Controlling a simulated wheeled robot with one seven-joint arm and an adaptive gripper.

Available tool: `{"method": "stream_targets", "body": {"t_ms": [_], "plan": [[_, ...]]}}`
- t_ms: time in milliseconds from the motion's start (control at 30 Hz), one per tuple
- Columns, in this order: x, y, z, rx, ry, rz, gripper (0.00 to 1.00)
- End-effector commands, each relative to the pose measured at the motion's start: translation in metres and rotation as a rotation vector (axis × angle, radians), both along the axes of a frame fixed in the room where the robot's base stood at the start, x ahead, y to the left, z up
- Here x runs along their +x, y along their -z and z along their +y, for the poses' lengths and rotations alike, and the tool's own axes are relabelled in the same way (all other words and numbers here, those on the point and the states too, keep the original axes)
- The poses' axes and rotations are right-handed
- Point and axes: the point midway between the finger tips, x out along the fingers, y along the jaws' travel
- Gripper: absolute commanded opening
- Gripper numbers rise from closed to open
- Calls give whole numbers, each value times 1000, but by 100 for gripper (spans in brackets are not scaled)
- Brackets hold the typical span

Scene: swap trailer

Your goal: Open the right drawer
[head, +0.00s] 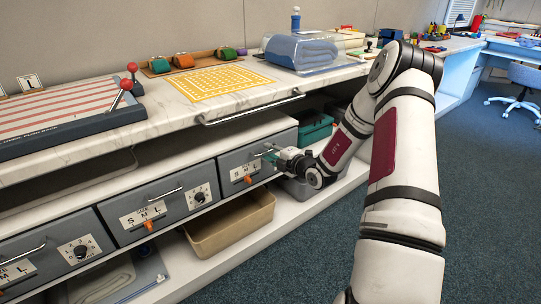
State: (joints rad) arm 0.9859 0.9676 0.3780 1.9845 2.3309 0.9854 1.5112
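The right drawer (231,160) is the rightmost grey drawer front in the row under the counter. It has an S M L label and an orange pointer, and its front looks flush with the drawers to its left. My gripper (270,156) is at the right part of this front, around where its handle is. The gripper covers most of the handle and the dial area, so I cannot tell whether the fingers are closed on the handle or only beside it.
A middle grey drawer (135,211) and a left one (20,268) have bar handles. A tan bin (229,229) stands on the shelf below. A metal rail (250,108) runs along the counter edge above my gripper. The carpet (310,265) is clear.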

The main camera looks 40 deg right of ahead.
Motion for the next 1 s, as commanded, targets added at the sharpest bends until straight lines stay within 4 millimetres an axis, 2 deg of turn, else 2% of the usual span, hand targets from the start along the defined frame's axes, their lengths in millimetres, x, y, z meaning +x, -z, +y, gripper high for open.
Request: {"method": "stream_targets", "body": {"t_ms": [233,267,367,400,767,867,1000], "plan": [[1,0,0,0,0,0,28],[1,0,0,0,0,0,24],[1,0,0,0,0,0,1],[1,0,0,0,0,0,0],[-5,0,0,0,0,2,0],[-15,-1,0,1,0,4,0],[-40,-2,-2,3,2,5,0]]}}
